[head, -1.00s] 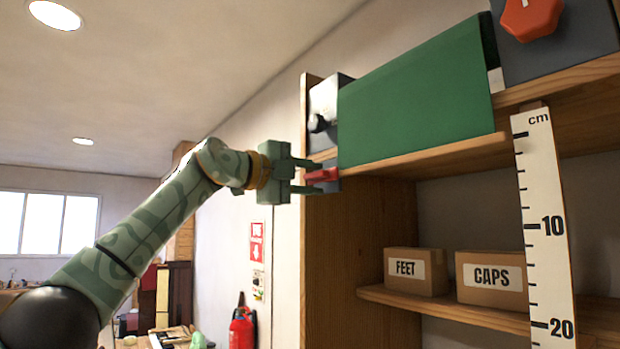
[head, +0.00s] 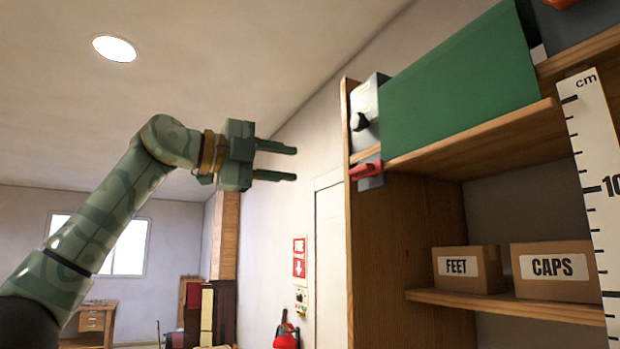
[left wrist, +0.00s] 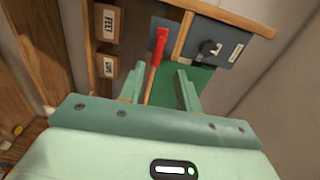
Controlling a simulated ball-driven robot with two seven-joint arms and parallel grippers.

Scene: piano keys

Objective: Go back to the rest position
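My left gripper (head: 294,163) is open and empty in the head view, raised in the air to the left of the wooden shelf unit. Its two green fingers point right, apart from the shelf. In the left wrist view, its fingers (left wrist: 160,88) are spread with nothing between them. A red lever (head: 365,170) sits on a small grey mount at the shelf's front corner; it also shows in the left wrist view (left wrist: 158,45), beyond the fingers. My right gripper is in neither view.
The wooden shelf unit (head: 400,270) stands at right, holding a green panel (head: 465,85), a grey switch box (head: 366,112), and boxes marked FEET (head: 468,285) and CAPS (head: 553,290). A ruler (head: 590,190) hangs in front. A fire extinguisher (head: 286,340) is low behind. Space left of the shelf is clear.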

